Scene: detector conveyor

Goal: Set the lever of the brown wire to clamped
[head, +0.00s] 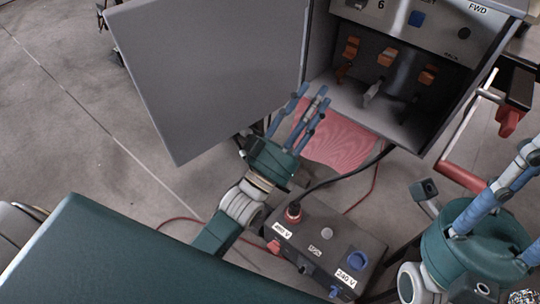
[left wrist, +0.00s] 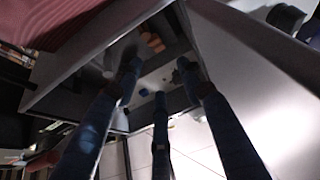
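Three orange levers sit in a row inside the open grey cabinet (head: 462,116): left (head: 351,47), middle (head: 386,56) and right (head: 428,74). A brownish piece (head: 342,73) hangs under the left lever, a pale one (head: 372,92) under the middle; the right one is dark. Which is the brown wire, and each lever's setting, is too small to tell surely. My left gripper (head: 302,112) is open and empty, below and left of the levers near the cabinet's lower left edge. In the left wrist view its fingers spread toward the cabinet and an orange lever (left wrist: 152,42). My right gripper (head: 512,192) is open at the right edge, partly cut off.
The cabinet's open door (head: 210,75) stands left of my left gripper. A dark socket box (head: 322,238) with plugs and cables is below the cabinet. A pink mat (head: 335,142) lies under the cabinet. A red handle (head: 462,177) is near my right gripper.

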